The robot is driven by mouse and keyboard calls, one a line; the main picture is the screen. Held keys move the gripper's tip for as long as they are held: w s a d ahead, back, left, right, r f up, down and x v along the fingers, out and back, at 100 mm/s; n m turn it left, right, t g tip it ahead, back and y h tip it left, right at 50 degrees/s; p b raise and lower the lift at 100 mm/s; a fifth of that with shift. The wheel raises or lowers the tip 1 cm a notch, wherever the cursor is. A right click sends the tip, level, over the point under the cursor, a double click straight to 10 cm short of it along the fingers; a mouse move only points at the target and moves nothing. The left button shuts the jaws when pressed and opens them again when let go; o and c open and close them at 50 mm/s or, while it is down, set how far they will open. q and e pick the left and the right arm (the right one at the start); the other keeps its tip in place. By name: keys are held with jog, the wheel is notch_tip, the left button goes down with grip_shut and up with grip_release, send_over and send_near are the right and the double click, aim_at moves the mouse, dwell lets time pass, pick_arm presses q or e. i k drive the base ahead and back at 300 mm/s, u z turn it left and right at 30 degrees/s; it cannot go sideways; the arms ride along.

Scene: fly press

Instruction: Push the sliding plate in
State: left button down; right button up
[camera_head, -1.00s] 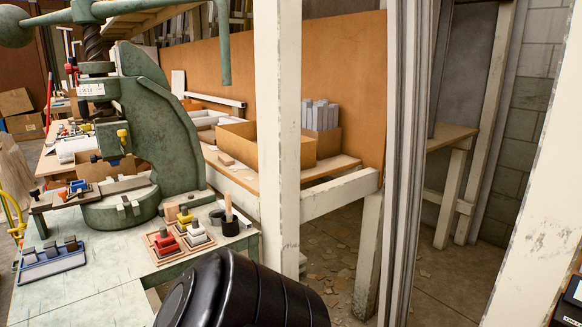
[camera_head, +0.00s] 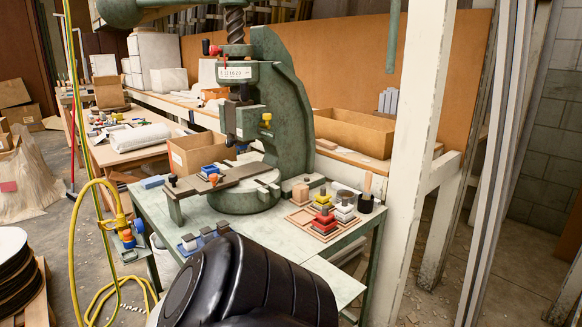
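The green fly press (camera_head: 285,100) stands on a pale green table (camera_head: 300,250) in the middle of the view. The sliding plate (camera_head: 225,178) is a dark flat bar at the press base. It sticks out to the left, past the round bed (camera_head: 245,197), and carries a small blue and orange piece (camera_head: 210,171) on top. A black rounded part of my own arm fills the bottom centre and hides the table's front. Neither gripper shows in the view.
A wooden tray (camera_head: 300,217) with red, yellow and white stacked blocks sits right of the press. A blue rack (camera_head: 200,238) is at the table's front left. A yellow hose (camera_head: 75,245) hangs at left. A white post (camera_head: 408,150) stands at right.

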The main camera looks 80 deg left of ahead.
aim_at(186, 186)
jog(key=k, duration=0.45)
jog(key=u, duration=1.25)
